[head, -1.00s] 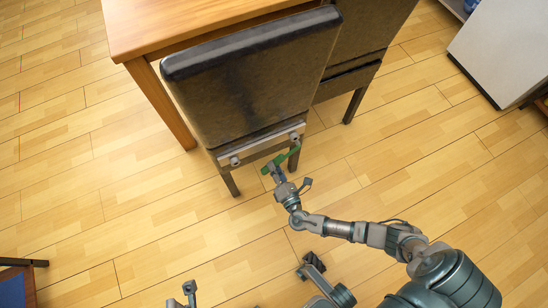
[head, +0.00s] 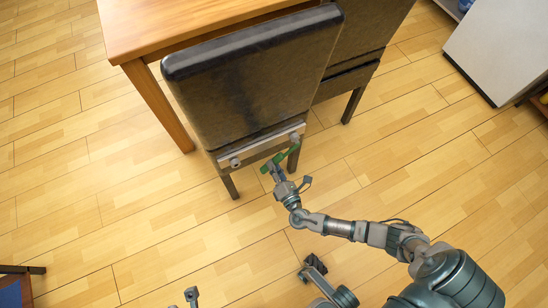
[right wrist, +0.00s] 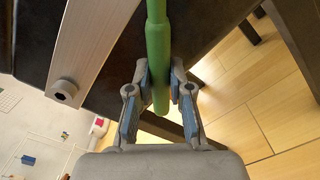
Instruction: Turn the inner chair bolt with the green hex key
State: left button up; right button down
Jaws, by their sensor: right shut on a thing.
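The dark chair (head: 245,85) has a pale metal bar (head: 262,146) across its lower back. One bolt (head: 235,162) sits at the bar's left end and another (head: 295,137) at its right end. The left bolt also shows in the right wrist view (right wrist: 65,90). My right gripper (head: 273,170) is shut on the green hex key (head: 287,155), below the bar. The key's far end is close to the right bolt; I cannot tell whether it is seated. In the right wrist view the key (right wrist: 158,45) runs up out of frame between the fingers. Grey parts at the bottom edge may be my left gripper (head: 191,294).
A wooden table (head: 135,25) stands behind the chair, its leg (head: 160,105) at the left. A second dark chair (head: 365,40) is close on the right. A white cabinet (head: 500,45) stands at upper right. The wooden floor (head: 120,225) is clear in front.

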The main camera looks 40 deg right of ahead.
jog(key=shift+w, duration=0.15)
jog(key=shift+w+d, duration=0.1)
jog(key=shift+w, duration=0.25)
jog(key=c, duration=1)
grip_release()
jog(key=c, duration=0.4)
